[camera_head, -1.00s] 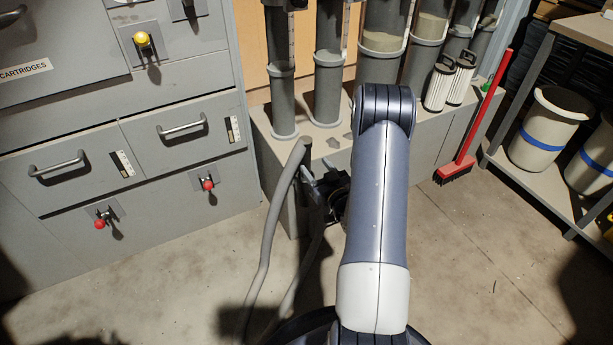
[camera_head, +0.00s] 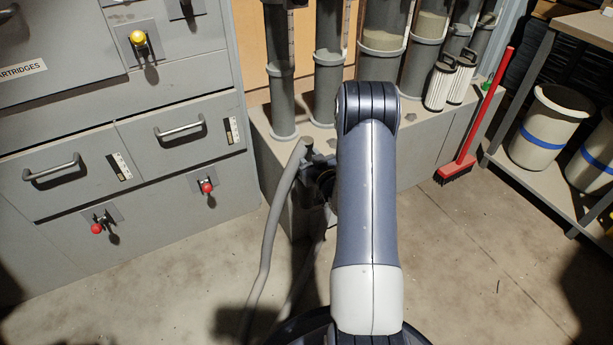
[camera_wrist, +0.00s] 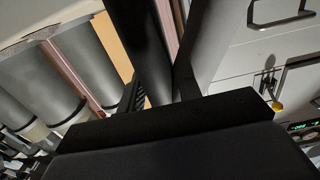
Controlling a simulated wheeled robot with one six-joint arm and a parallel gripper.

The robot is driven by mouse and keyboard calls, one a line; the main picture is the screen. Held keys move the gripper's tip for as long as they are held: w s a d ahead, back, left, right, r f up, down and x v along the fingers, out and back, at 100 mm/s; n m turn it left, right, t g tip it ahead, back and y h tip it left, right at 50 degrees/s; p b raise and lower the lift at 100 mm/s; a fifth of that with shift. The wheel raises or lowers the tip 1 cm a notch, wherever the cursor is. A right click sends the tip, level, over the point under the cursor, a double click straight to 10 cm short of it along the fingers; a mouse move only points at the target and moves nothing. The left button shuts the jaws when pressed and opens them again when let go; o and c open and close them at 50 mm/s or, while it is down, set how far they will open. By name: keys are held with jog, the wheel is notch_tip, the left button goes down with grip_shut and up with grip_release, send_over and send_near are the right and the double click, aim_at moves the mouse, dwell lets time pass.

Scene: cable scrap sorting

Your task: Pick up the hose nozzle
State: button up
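In the head view, the hose nozzle (camera_head: 308,143) is the dark upper end of a grey hose (camera_head: 268,240) that stands in front of the grey ledge. My gripper (camera_head: 318,168) is right beside the nozzle end and mostly hidden behind my arm. In the wrist view, the black gripper body fills the bottom and two dark slanted shapes rise from it. I cannot tell whether both are fingers or one is the nozzle. Contact with the nozzle and the finger gap are hidden.
A grey drawer cabinet (camera_head: 150,230) with red and yellow knobs stands at left. Grey tubes (camera_head: 383,70) and white filters (camera_head: 440,85) stand on the ledge (camera_head: 425,155). A red broom (camera_head: 485,115) leans at its right. A shelf with white buckets (camera_head: 540,135) is further right. The front floor is open.

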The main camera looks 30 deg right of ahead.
grip_shut()
dwell(0.4)
notch_tip(320, 180, up, 33)
jog(key=p, duration=1.5)
dwell(1.0)
